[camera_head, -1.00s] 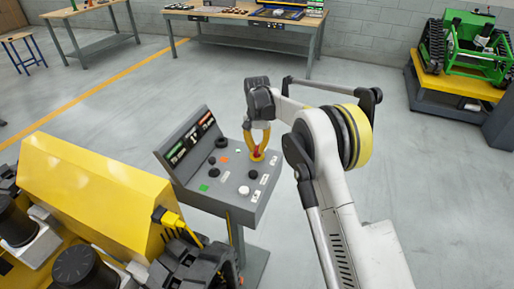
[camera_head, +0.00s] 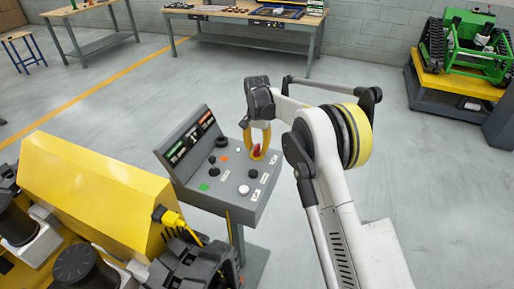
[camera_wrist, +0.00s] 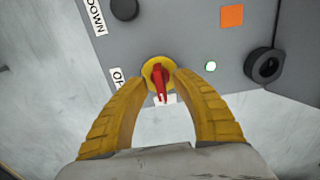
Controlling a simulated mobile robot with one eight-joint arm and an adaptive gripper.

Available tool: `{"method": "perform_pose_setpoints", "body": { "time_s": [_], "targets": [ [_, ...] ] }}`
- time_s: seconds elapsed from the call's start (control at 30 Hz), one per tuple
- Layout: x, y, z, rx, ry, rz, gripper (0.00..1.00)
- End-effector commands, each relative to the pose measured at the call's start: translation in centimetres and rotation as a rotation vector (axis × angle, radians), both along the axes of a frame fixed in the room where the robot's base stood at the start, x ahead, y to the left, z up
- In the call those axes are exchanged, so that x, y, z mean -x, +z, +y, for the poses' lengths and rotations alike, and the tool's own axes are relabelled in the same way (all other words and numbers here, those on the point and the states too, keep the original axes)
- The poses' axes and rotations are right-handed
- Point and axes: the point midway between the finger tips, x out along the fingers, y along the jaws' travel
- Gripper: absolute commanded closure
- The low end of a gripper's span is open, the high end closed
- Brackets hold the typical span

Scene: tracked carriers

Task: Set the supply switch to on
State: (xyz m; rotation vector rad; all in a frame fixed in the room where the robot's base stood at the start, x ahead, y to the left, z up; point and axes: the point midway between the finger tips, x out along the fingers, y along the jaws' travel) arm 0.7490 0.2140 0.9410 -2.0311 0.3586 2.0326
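The supply switch (camera_wrist: 159,84) is a red handle on a round yellow plate, on the grey sloped panel (camera_head: 219,180). In the head view the red handle (camera_head: 257,152) shows at the panel's right side. In the wrist view the handle points down toward a white label, mostly hidden. A label starting "OF" (camera_wrist: 117,77) lies left of the switch, partly covered by a finger. My gripper (camera_wrist: 161,82) has its two yellow fingers apart, one on each side of the switch. A gap shows between them and the red handle; contact with the yellow plate is unclear.
A yellow machine (camera_head: 90,195) stands left of the panel. Open floor lies behind it.

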Motion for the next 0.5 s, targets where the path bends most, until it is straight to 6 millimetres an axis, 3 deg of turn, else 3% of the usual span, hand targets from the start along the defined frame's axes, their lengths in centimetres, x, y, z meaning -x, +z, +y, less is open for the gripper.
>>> {"method": "perform_pose_setpoints", "body": {
  "time_s": [0.27, 0.37, 0.5],
  "targets": [
    [0.0, 0.2, 0.0, 0.0, 0.0, -0.001, 0.68],
    [0.0, 1.1, 0.0, 0.0, 0.0, -0.001, 0.68],
    [0.0, 3.7, 0.0, 0.0, 0.0, -0.001, 0.68]
  ]
}}
